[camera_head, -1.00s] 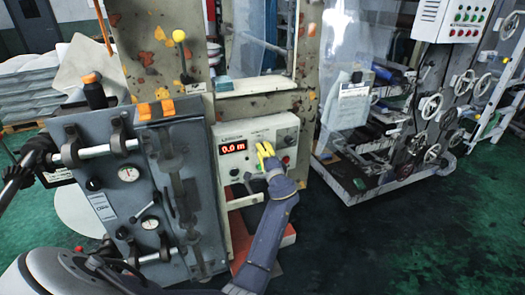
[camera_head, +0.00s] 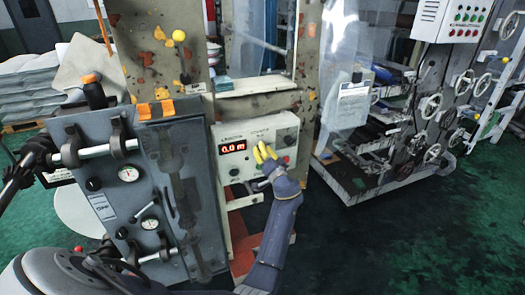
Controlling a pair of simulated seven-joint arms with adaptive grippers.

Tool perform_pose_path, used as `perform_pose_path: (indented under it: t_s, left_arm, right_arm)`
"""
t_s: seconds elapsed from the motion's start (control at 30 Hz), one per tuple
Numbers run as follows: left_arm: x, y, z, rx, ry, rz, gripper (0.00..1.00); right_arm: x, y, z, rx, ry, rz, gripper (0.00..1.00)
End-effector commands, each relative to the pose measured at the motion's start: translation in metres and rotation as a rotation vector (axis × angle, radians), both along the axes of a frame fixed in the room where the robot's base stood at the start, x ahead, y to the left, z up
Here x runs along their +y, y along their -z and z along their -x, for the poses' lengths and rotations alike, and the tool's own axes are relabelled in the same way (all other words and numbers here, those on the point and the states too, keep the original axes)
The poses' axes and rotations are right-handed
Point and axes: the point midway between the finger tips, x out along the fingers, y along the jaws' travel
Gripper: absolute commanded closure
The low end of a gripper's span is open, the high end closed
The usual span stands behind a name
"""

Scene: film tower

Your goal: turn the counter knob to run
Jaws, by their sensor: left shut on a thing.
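The counter is a cream box (camera_head: 231,134) with a red lit display (camera_head: 232,147) reading 0.0 m. My left gripper (camera_head: 264,153), with yellow fingertips, is at the right half of its front face. It is shut on the counter knob, which the fingers hide, so its pointer and setting cannot be read. My blue-grey forearm comes up to it from below and covers the lower right of the box. My right gripper is not in view.
A grey machine block (camera_head: 150,190) with gauges and a clamp bar stands close on the left. A frame with handwheels (camera_head: 430,107) stands right, behind open green floor (camera_head: 430,235).

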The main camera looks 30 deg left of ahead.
Motion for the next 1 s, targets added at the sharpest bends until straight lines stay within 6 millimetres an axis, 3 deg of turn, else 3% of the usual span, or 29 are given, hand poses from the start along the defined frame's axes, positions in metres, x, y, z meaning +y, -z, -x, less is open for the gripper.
perform_pose_path:
  t_s: [0.53,0.57,0.8,1.0]
  left_arm:
    - [-0.0015,0.0011,-0.001,-0.015,0.003,0.013,1.0]
    - [-0.0014,0.001,-0.001,-0.015,0.003,0.013,0.79]
    - [-0.0007,0.0002,-0.0006,-0.016,0.002,0.012,0.51]
    - [-0.0003,-0.0001,-0.0004,-0.015,0.001,0.011,0.48]
  right_arm:
    - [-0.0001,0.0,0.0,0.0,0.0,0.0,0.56]
    - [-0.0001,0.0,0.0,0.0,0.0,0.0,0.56]
    - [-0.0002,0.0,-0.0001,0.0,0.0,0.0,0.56]
    - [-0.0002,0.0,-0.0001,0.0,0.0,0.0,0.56]
